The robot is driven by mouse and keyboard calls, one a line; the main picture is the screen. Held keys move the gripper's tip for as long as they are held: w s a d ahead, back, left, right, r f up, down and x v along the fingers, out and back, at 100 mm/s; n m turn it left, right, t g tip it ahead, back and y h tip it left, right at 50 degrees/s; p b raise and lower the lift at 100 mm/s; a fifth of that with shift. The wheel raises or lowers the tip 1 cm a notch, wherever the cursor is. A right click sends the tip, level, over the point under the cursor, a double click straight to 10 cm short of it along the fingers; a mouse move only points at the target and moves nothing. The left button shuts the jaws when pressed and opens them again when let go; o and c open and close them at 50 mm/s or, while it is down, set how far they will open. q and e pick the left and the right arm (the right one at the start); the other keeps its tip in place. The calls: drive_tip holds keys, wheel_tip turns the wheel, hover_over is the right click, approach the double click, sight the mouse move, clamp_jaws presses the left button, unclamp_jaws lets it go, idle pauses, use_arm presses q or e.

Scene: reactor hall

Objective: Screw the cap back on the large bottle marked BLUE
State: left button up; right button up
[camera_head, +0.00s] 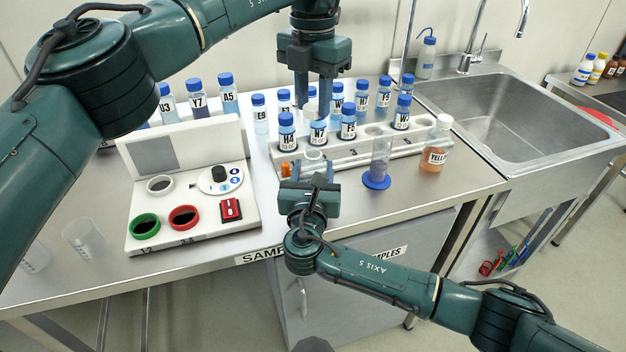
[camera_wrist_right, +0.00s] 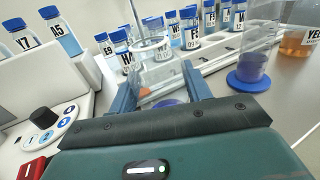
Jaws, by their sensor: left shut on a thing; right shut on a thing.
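In the right wrist view, between the fingers of the right gripper (camera_wrist_right: 158,84), the vessel shows purple-blue contents (camera_wrist_right: 168,103). No BLUE marking is readable on it. The left gripper's thing and the vessel appear apart.
A white rack (camera_head: 350,160) holds several blue-capped vials. A bottle marked YELLOW (camera_head: 437,147) and a cylinder on a blue base (camera_head: 379,165) stand to the right. A white device with cups (camera_head: 190,190) stands left. The sink (camera_head: 510,115) is far right.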

drive_tip(key=c, duration=0.8)
use_arm(q)
drive_tip(key=shift+f, duration=2.45)
use_arm(e)
drive_tip(key=shift+o, duration=0.2)
use_arm(q)
drive_tip(key=shift+f, duration=0.9)
drive_tip(key=shift+f, duration=0.6)
